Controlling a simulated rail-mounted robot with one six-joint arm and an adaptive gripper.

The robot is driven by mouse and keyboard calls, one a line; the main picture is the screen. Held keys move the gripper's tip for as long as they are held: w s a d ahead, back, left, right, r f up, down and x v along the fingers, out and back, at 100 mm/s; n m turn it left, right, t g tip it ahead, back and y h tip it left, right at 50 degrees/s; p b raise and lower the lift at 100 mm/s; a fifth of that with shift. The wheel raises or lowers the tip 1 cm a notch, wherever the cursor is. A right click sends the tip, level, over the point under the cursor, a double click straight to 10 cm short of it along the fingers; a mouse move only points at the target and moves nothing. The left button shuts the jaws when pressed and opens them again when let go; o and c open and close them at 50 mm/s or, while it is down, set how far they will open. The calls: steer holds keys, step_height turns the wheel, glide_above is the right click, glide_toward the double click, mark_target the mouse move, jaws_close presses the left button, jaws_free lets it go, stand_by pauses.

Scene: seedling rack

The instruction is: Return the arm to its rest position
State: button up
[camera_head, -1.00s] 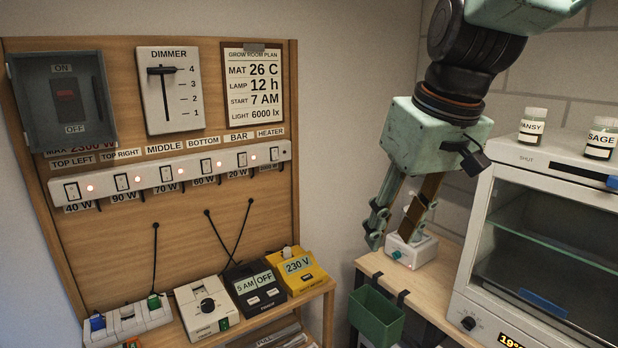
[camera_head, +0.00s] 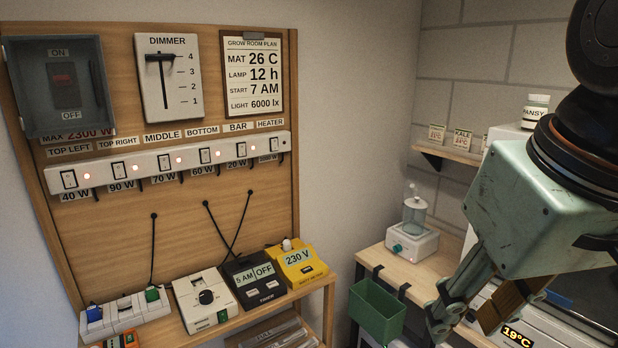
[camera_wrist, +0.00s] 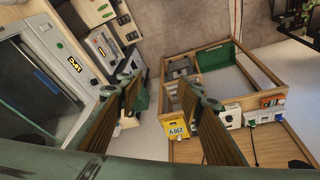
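My gripper (camera_head: 462,318) is at the lower right of the head view, pointing down and to the left in front of the white propagator cabinet with the 19°C display (camera_head: 516,337). In the wrist view my gripper (camera_wrist: 162,88) shows two fingers spread apart with nothing between them. The gripper is open and empty. My arm's dark wrist joint and green gripper body fill the right edge of the head view. They hide most of the cabinet.
A small white device with a clear vessel (camera_head: 412,240) stands on the wooden bench, with a green bin (camera_head: 376,312) hung on its edge. The switch panel (camera_head: 170,235) and its shelf of devices are at left. Seed packets (camera_head: 461,140) stand on a wall shelf.

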steer(key=s+d+f+m, duration=0.1)
steer(key=s+f, duration=0.2)
steer(key=s, duration=0.3)
steer(key=shift+d+b, duration=0.2)
steer(key=shift+b, duration=0.25)
